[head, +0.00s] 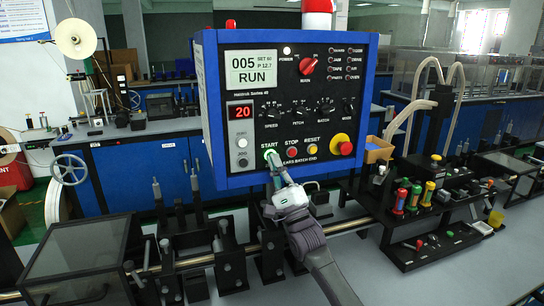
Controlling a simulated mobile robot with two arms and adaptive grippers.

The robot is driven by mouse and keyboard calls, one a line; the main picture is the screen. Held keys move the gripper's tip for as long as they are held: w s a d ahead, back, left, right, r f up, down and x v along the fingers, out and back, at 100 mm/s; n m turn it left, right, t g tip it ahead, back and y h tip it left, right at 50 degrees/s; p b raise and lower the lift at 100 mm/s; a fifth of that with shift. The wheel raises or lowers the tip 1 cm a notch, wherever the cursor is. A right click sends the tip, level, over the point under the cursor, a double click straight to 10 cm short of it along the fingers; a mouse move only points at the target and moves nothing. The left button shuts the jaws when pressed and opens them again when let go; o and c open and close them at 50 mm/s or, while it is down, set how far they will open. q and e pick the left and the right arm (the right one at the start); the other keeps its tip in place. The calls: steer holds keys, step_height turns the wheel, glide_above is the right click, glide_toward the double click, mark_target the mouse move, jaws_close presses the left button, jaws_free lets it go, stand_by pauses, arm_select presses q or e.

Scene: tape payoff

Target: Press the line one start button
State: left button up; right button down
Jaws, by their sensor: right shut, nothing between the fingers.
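The control box (212,120) has a blue frame and a dark panel, and its display (251,68) reads "005" and "RUN". The green button labelled START (268,153) is at the panel's lower left, lit or bright green. My right gripper (273,164) is shut and empty, its fingertips at the START button's lower edge. The tips partly cover the button, and I cannot tell whether they touch or press it. A red STOP button (292,152) and a yellow RESET button (311,151) sit to the right. My left gripper is not in view.
A red emergency knob with yellow collar (341,145) is at the panel's lower right. Below the box run metal rails with black brackets (230,262). A clear-lidded box (78,255) stands at the left, and a tool rack (412,200) at the right.

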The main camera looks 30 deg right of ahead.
steer(key=s+a+p, duration=0.1)
steer(key=s+p, duration=0.2)
steer(key=s, duration=0.3)
steer(key=shift+a, duration=0.2)
steer(key=shift+w, duration=0.1)
stand_by(0.8)
